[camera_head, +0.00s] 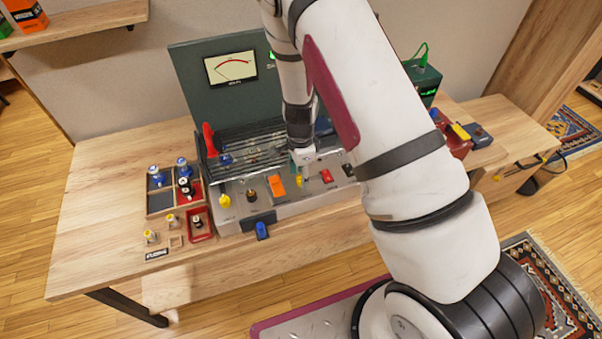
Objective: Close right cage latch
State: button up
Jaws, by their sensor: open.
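The amp (300,198) is a grey chassis on the wooden table with a dark green meter panel (205,95) behind it. A wire cage (245,142) spans its top. A red lever (210,139) stands upright at the cage's left end. The right cage latch cannot be made out; my arm covers much of the cage's right end. My gripper (303,173) is open and points down in front of the cage's right part, above the front controls. Its fingertips are small here, and I cannot tell whether they touch anything.
Front controls include a yellow knob (224,201), an orange switch (277,186) and a red switch (326,176). A blue-handled part (262,230) juts from the front. A parts tray (160,203) stands left. The table's left end (100,200) is clear.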

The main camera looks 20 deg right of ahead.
grip_shut()
jog(key=shift+n, duration=0.4)
jog(key=n, duration=0.3)
jog(key=shift+w+n, duration=0.1)
jog(key=shift+n, duration=0.2)
jog(key=n, duration=0.4)
jog(key=shift+n+b, duration=0.3)
jog(key=n, duration=0.4)
jog(key=shift+n, duration=0.3)
jog(key=n, duration=0.4)
jog(key=shift+n+b, duration=0.3)
